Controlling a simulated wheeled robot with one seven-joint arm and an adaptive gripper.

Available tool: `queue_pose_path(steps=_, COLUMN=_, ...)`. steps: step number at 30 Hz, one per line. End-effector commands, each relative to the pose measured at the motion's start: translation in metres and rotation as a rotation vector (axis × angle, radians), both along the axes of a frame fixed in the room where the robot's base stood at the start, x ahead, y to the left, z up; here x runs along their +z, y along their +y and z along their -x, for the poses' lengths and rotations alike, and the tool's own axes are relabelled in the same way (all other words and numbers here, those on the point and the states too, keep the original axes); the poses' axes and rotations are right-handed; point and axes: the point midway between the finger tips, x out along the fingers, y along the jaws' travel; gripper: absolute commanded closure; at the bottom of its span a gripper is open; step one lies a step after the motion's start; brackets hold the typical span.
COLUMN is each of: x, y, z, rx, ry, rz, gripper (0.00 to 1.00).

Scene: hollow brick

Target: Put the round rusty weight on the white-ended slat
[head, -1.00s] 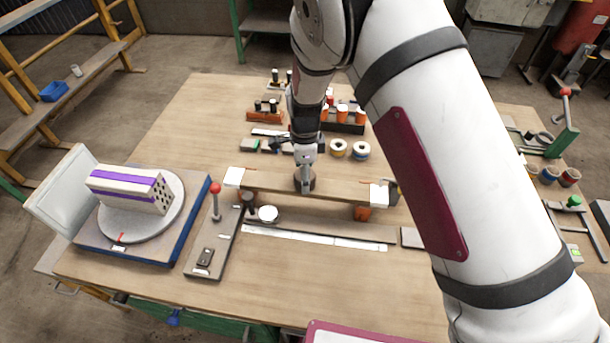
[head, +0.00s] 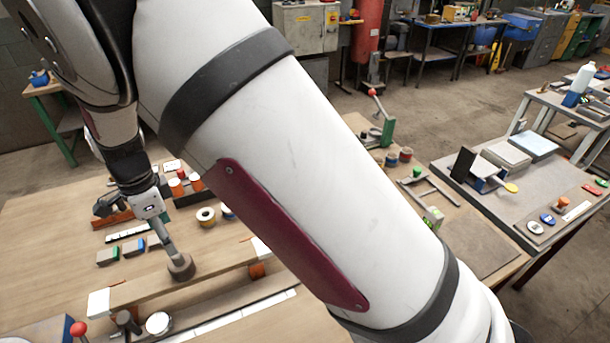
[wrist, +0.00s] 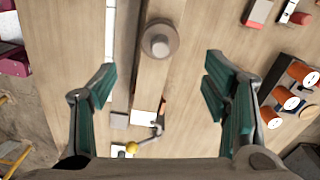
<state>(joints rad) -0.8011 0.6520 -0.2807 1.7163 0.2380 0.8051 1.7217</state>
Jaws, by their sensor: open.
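The round rusty weight (head: 180,268) rests upright on the white-ended slat (head: 218,272), near its middle. In the wrist view the weight (wrist: 160,40) shows from above as a brown disc with a paler knob, on the wooden slat (wrist: 151,82). The slat is raised on orange supports; its white ends show at left and right in the head view. My gripper (head: 171,246) is just above the weight. In the wrist view my gripper (wrist: 160,68) has its teal fingers spread wide, with nothing between them touching; the weight lies beyond the fingertips.
A red-knobbed lever (head: 78,329) and a round white-topped piece (head: 159,324) stand in front of the slat. Tape rolls (head: 206,215) and orange-capped pieces (head: 178,186) lie behind it. A grey side table (head: 560,190) is at the right.

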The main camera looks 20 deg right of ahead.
Motion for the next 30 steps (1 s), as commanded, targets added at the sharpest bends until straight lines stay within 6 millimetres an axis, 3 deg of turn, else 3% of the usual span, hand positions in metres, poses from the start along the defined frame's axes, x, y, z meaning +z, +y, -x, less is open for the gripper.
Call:
queue_pose_path(steps=5, x=0.04, y=-0.028, z=-0.003, rx=0.077, ry=-0.025, rz=-0.04, gripper=0.31)
queue_pose_path(steps=14, x=0.15, y=-0.126, z=0.027, rx=0.406, ry=-0.147, rz=-0.107, gripper=0.31)
queue_pose_path(steps=21, x=0.21, y=-0.2, z=0.079, rx=0.689, ry=-0.279, rz=-0.066, gripper=0.31)
queue_pose_path(steps=30, x=0.244, y=-0.271, z=0.164, rx=1.038, ry=-0.408, rz=0.122, gripper=0.31)
